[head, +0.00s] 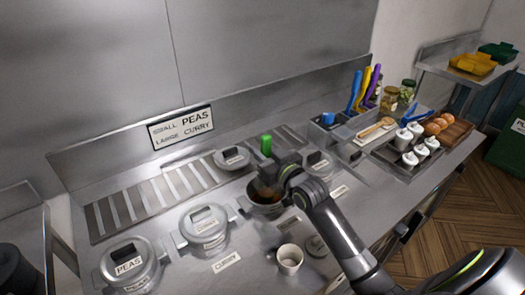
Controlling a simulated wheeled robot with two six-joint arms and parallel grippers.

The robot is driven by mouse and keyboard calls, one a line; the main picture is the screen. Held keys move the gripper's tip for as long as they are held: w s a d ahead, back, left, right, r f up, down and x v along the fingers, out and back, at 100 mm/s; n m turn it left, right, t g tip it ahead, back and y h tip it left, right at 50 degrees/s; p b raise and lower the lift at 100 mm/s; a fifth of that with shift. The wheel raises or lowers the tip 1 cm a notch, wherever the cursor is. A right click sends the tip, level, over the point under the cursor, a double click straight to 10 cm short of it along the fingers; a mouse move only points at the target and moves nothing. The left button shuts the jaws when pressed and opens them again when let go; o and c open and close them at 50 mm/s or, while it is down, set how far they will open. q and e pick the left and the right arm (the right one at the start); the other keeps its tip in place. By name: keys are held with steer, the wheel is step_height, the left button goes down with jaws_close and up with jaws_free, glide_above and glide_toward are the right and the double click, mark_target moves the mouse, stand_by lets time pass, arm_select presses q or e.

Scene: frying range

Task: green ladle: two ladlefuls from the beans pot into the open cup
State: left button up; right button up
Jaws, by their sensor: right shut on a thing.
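My right gripper (268,188) is shut on the green ladle (266,145), whose green handle end sticks up above the fingers. The gripper is over an open pot (265,208) with dark brownish contents. The ladle's bowl is hidden by the gripper and pot, so I cannot tell how deep it sits or whether it is filled. I cannot read a label on this pot. The open white cup (289,259) stands on the counter in front of the pot; its inside looks pale. My left gripper is not in view.
Lidded pots stand to the left, one marked PEAS (128,267) and another beside the open pot (204,228). Blue, yellow and purple handles (365,88), jars and a tray of white-lidded cups (410,158) stand at right.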

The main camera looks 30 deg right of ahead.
step_height(320, 180, up, 8)
steer(key=p, duration=0.7)
steer(key=shift+a, duration=0.1)
